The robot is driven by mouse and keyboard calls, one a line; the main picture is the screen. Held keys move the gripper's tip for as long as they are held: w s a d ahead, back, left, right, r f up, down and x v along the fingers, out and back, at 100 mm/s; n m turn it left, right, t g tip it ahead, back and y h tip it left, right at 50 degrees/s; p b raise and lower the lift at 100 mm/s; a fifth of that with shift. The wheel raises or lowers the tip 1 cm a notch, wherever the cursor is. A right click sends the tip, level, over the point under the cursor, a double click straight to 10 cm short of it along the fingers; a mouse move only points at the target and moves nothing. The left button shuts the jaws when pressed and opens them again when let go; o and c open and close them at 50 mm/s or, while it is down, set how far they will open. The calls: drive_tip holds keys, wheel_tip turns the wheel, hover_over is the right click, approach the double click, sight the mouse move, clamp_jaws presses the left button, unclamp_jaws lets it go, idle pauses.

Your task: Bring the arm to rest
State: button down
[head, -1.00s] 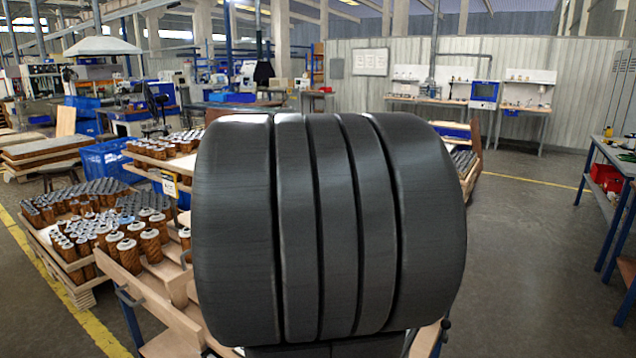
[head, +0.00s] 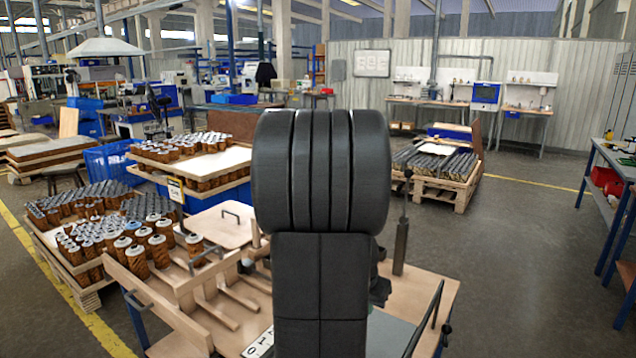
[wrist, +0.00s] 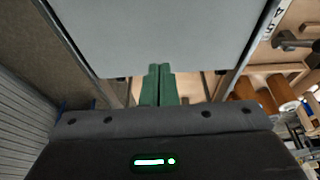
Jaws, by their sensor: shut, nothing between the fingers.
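My gripper (wrist: 158,84) shows in the wrist view as two green fingers side by side, shut with nothing between them. A flat grey surface (wrist: 165,40) fills the upper middle of the wrist view, just beyond the fingertips; I cannot tell if they touch it. In the head view my dark arm stands upright in the middle over the wooden workbench (head: 425,290) and hides my gripper. Filter cartridges (head: 135,255) with brown bodies and pale tops stand on the bench's left side.
A wooden lid with a handle (head: 222,222) lies on the bench. A blue crate (head: 108,162) stands at left, and a pallet of dark cartridges (head: 440,175) stands behind at right. A blue-legged table (head: 612,165) is at the far right. The floor (head: 530,250) between is clear.

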drive_tip(key=w+d+p, duration=0.3)
drive_tip(key=w+d, duration=0.3)
drive_tip(key=w, duration=0.3)
drive_tip(key=shift+s+r+b, duration=0.15)
drive_tip(key=shift+r+b, duration=0.25)
drive_tip(key=shift+r, duration=1.9)
drive_tip(key=shift+a, duration=0.1)
